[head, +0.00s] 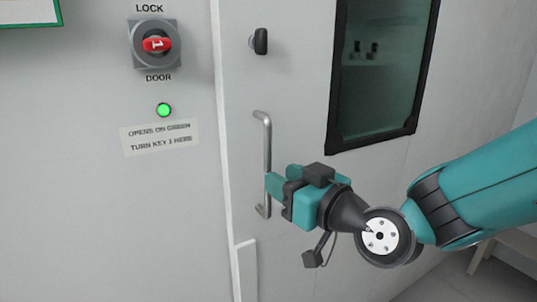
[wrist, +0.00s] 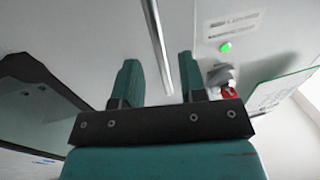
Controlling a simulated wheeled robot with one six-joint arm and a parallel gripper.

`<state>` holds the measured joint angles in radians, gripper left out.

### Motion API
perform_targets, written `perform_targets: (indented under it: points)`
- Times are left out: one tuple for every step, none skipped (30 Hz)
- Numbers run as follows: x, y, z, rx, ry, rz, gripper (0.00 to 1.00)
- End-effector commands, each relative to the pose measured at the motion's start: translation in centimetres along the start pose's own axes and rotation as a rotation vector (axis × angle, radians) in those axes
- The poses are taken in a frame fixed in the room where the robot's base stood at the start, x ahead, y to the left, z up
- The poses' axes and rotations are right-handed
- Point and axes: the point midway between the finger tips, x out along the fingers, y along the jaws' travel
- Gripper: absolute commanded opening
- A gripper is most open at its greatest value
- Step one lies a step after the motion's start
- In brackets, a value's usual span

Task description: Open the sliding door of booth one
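The pale grey sliding door (head: 290,105) fills the middle of the head view, with its left edge against the wall panel. Its vertical metal bar handle (head: 267,140) also shows in the wrist view (wrist: 157,38). My gripper (head: 270,187) is at the handle's lower half. In the wrist view its two teal fingers (wrist: 160,75) stand apart, with the bar running between them and gaps on both sides. The lock switch (head: 156,44) with a red key marked 1 is left of the door, and the lamp (head: 163,110) below it glows green.
A dark-framed window (head: 378,80) is in the door, right of the handle. A small black knob (head: 261,41) sits above the handle. A label (head: 159,136) is on the wall under the lamp. Grey floor (head: 440,285) shows at the lower right.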

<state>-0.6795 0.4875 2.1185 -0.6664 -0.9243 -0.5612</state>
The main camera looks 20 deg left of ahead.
Motion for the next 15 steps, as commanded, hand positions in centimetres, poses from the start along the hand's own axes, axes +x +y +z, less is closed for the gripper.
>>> perform_targets:
  points:
    - [1.1, -0.1, -0.4, -0.001, -0.001, -0.002, 0.38]
    - [1.6, -0.1, -0.4, 0.0, 0.0, -0.002, 0.38]
    - [2.3, -0.1, -0.3, 0.0, -0.001, -0.002, 0.38]
    - [2.7, -0.1, -0.3, 0.0, 0.0, -0.002, 0.38]
    - [3.1, 0.0, -0.2, 0.0, 0.0, -0.001, 0.38]
    - [3.6, 0.0, -0.2, -0.001, 0.0, -0.001, 0.38]
    - [3.9, 0.0, -0.2, 0.0, 0.0, -0.001, 0.38]
    - [4.1, 0.0, -0.2, 0.001, 0.001, -0.001, 0.38]
    - [4.4, 0.0, -0.1, 0.0, 0.0, -0.001, 0.38]
    - [4.5, 0.0, -0.1, 0.0, -0.001, 0.0, 0.38]
    - [4.7, 0.0, 0.0, 0.0, 0.0, 0.0, 0.38]
    - [4.8, 0.0, 0.0, 0.0, 0.0, 0.0, 0.38]
    - [4.8, 0.0, 0.0, 0.0, 0.0, 0.0, 0.38]
    - [4.8, 0.0, 0.0, 0.001, 0.0, 0.0, 0.38]
    - [4.9, 0.0, 0.0, 0.001, 0.0, 0.0, 0.38]
